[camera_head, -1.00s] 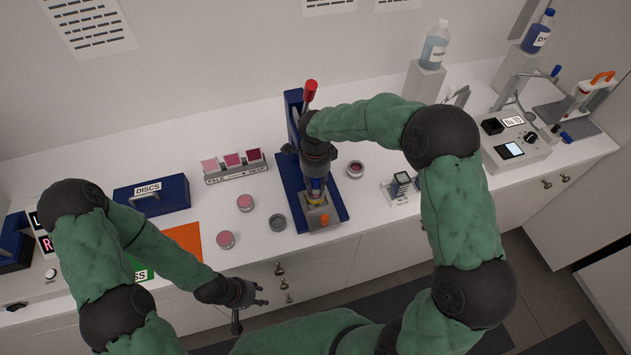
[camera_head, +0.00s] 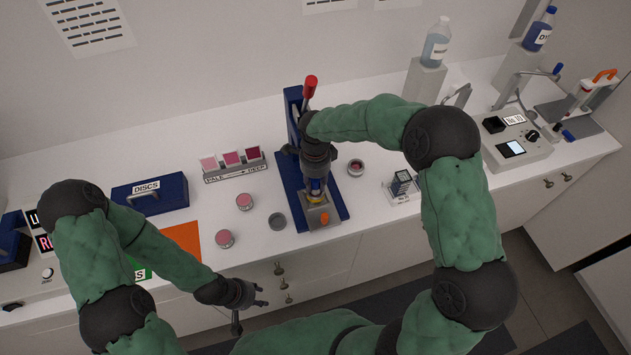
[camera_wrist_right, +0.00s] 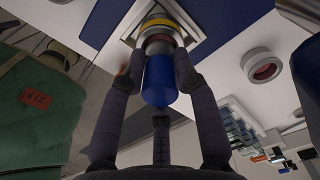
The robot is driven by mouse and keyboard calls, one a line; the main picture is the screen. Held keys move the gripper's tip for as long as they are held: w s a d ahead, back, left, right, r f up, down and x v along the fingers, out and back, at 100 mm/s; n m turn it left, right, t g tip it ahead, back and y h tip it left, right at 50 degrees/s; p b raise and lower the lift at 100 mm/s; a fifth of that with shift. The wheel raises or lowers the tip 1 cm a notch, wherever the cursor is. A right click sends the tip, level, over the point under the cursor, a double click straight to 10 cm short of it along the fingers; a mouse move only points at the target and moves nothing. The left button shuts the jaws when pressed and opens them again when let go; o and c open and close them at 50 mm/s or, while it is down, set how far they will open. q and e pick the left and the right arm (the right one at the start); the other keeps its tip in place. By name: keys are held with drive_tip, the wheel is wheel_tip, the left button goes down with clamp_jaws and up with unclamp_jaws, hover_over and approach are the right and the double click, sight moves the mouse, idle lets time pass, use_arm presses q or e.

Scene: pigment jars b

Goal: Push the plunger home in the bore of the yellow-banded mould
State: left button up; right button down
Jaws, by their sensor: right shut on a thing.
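The yellow-banded mould (camera_head: 314,205) stands on the blue press base (camera_head: 285,172). In the right wrist view its yellow band (camera_wrist_right: 158,23) shows around a round bore on a square metal plate. The plunger has a blue knob (camera_wrist_right: 159,82) and a metal end that meets the mould's mouth; how deep it sits I cannot tell. My right gripper (camera_wrist_right: 160,75) is shut on the plunger, with its fingers on both sides of the knob, directly above the mould. My left gripper (camera_head: 255,298) hangs empty in front of the counter edge, its fingers apart.
An open jar (camera_head: 355,167) stands right of the press and a grey empty cup (camera_head: 277,221) left of it. Pink jars (camera_head: 244,201) and a disc rack (camera_head: 233,165) are further left. The press has a red-handled lever (camera_head: 310,86). A small gauge block (camera_head: 401,183) stands at right.

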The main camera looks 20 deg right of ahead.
drive_tip(key=shift+f+b, duration=0.8)
drive_tip(key=shift+f, duration=0.1)
drive_tip(key=c, duration=0.9)
unclamp_jaws()
drive_tip(key=shift+o, duration=0.2)
drive_tip(key=shift+r, duration=0.15)
